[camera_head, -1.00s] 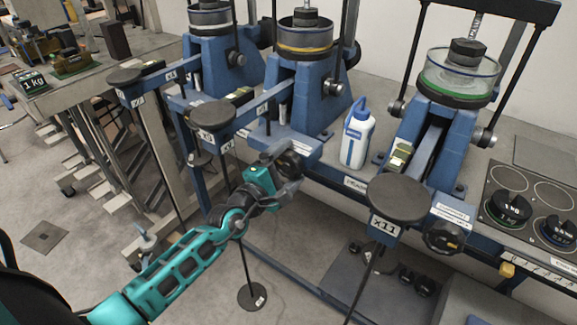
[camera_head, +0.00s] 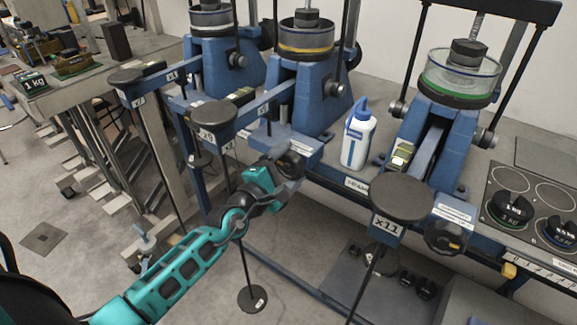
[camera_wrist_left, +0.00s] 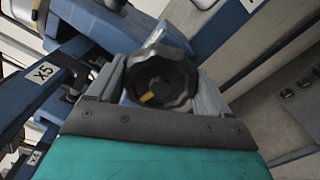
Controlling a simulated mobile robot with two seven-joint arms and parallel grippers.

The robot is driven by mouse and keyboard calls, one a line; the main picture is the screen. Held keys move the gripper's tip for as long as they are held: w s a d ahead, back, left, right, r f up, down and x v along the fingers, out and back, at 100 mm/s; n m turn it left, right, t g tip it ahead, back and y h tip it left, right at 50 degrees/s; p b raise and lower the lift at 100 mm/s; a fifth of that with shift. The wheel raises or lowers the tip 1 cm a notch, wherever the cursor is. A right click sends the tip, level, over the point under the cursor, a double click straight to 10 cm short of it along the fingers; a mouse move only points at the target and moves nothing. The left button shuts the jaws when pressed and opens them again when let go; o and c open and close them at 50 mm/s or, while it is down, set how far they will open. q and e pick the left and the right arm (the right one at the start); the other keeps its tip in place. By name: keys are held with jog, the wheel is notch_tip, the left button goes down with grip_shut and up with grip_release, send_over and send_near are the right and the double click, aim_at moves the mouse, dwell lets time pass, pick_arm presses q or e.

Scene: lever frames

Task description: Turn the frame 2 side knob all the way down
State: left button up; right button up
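The frame 2 side knob (camera_head: 291,164), dark and lobed, sits on the front end of the middle blue lever frame (camera_head: 303,92). My left gripper (camera_head: 288,180) is at this knob, its fingers pointing toward it. In the left wrist view the black knob (camera_wrist_left: 160,78) with a yellow mark lies between the two grey fingers of my left gripper (camera_wrist_left: 160,85). The fingers look spread, one on each side, with little or no gap; firm contact cannot be made out. My right gripper is not in view.
A white bottle with a blue cap (camera_head: 358,135) stands right of the middle frame. The right frame has its own knob (camera_head: 444,237) and a round x11 plate (camera_head: 399,198). Another round plate (camera_head: 207,114) stands left of my gripper. Open floor lies below.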

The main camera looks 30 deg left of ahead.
pick_arm(q)
jog(key=shift+o, duration=1.4)
jog(key=shift+w, duration=0.15)
jog(key=shift+s+a+p, duration=0.2)
jog(key=shift+s+p, duration=0.1)
jog(key=shift+s, duration=1.25)
jog(key=shift+s+a+p, duration=0.2)
jog(key=shift+s+p, duration=0.1)
jog(key=shift+s, duration=1.2)
